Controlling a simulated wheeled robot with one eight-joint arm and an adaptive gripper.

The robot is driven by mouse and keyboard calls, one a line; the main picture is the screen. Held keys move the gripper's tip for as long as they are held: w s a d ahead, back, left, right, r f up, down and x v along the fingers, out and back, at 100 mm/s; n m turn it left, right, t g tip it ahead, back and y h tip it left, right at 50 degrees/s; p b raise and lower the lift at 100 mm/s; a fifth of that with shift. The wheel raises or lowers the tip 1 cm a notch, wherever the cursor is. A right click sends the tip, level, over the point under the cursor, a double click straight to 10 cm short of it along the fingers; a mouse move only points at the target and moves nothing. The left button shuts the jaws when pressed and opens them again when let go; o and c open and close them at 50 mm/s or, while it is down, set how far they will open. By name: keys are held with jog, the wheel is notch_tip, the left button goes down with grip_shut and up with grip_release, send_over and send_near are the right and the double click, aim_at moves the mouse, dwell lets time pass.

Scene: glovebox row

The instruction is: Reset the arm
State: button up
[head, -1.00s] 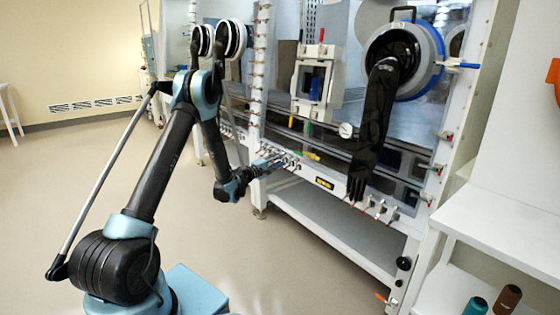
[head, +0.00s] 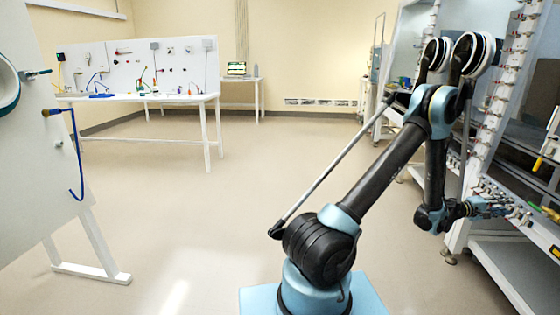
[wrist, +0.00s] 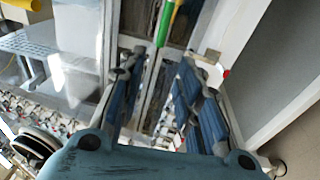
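My arm stands at the right of the head view, upper link raised and forearm bent down. My gripper (head: 492,207) points right, close to the valve-lined lower front of the glovebox (head: 522,120). In the wrist view my gripper (wrist: 160,85) has its two blue fingers spread apart, with nothing held between them. A green and yellow rod-like thing (wrist: 168,22) shows past the fingertips; I cannot tell its distance. In the head view the fingertips are small against the valves, and I cannot tell whether they touch anything.
A white bench (head: 150,97) with a panel stands at the back left. A white board (head: 50,150) with a blue hose (head: 78,165) is at the near left. The floor (head: 210,190) between is clear.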

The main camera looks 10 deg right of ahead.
jog(key=w+a+r+m+t+y, duration=0.2)
jog(key=w+a+r+y, duration=0.1)
jog(key=w+a+r, duration=1.05)
jog(key=w+a+r+t+y, duration=0.1)
jog(key=w+a+y, duration=0.15)
jog(key=a, duration=0.95)
jog(key=w+a+r+t+y, duration=0.1)
jog(key=w+a+t, duration=0.15)
jog(key=a, duration=0.95)
jog(key=s+a+f+n+y, duration=0.1)
jog(key=s+a+f+y, duration=0.15)
jog(key=a, duration=1.05)
jog(key=s+a+f+y, duration=0.15)
jog(key=a+y, duration=0.25)
jog(key=a, duration=0.9)
jog(key=s+a+f+n+y, duration=0.1)
jog(key=s+a+f+y, duration=0.1)
jog(key=s+a, duration=0.5)
jog(key=s+a+f+n+y, duration=0.2)
jog(key=s+a+f, duration=0.3)
jog(key=a, duration=0.8)
jog(key=s+y, duration=0.1)
jog(key=s, duration=0.2)
jog(key=shift+y, duration=0.3)
